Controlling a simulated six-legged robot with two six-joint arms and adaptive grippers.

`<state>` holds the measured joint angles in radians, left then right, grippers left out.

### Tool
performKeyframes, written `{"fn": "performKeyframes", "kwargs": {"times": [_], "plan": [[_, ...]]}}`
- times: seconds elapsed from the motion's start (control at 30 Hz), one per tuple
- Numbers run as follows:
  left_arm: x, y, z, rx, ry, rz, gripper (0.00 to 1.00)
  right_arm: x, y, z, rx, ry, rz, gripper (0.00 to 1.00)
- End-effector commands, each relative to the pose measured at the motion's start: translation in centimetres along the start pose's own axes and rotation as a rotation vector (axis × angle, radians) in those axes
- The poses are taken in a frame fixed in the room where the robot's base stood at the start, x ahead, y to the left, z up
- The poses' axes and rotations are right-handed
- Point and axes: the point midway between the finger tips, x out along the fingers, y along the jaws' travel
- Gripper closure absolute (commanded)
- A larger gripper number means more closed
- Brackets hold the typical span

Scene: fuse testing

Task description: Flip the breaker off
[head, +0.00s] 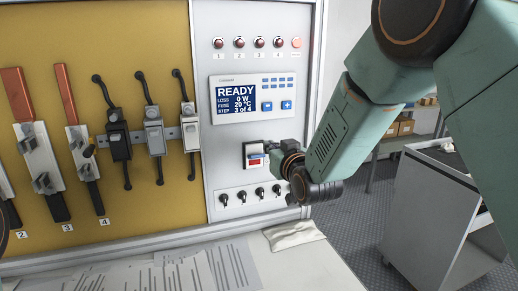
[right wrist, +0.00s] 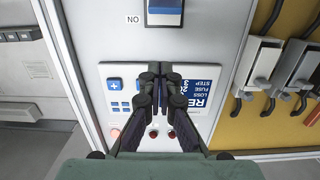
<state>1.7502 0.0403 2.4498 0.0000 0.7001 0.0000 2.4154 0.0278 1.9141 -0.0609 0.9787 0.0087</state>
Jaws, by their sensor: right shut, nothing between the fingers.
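The breaker (head: 254,161) is set in the grey panel below the display, with a white upper part and a red patch low on its face. My right gripper (head: 270,147) is at its right side, with the fingertips overlapping its right edge; I cannot tell whether they touch it. In the right wrist view, the breaker (right wrist: 164,13) is at the top edge, partly cut off, beside an upside-down "ON" label. The shut, empty fingers (right wrist: 157,72) point toward it and show over the display. My left gripper is not in view.
The display (head: 237,99) reads READY, step 3 of 4. Several black switches (head: 241,197) sit below the breaker and red buttons (head: 259,43) above. Lever switches (head: 154,135) line the yellow board. A white cloth (head: 293,236) and striped sheets lie on the table; a grey cart (head: 430,215) stands right.

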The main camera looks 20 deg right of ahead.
Motion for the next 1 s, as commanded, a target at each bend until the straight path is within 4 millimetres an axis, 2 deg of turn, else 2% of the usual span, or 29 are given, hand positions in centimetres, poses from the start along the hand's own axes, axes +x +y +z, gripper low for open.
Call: {"fn": "performKeyframes", "kwargs": {"times": [0.37,0.47,1.0], "plan": [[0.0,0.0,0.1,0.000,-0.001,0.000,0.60,-0.1,0.0,0.0,0.000,0.000,0.000,1.00],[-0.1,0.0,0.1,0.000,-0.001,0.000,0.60,0.8,0.0,0.1,-0.001,-0.001,0.000,1.00],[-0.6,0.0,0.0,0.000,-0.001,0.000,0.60,8.3,0.0,0.1,0.000,0.000,0.000,1.00]]}}
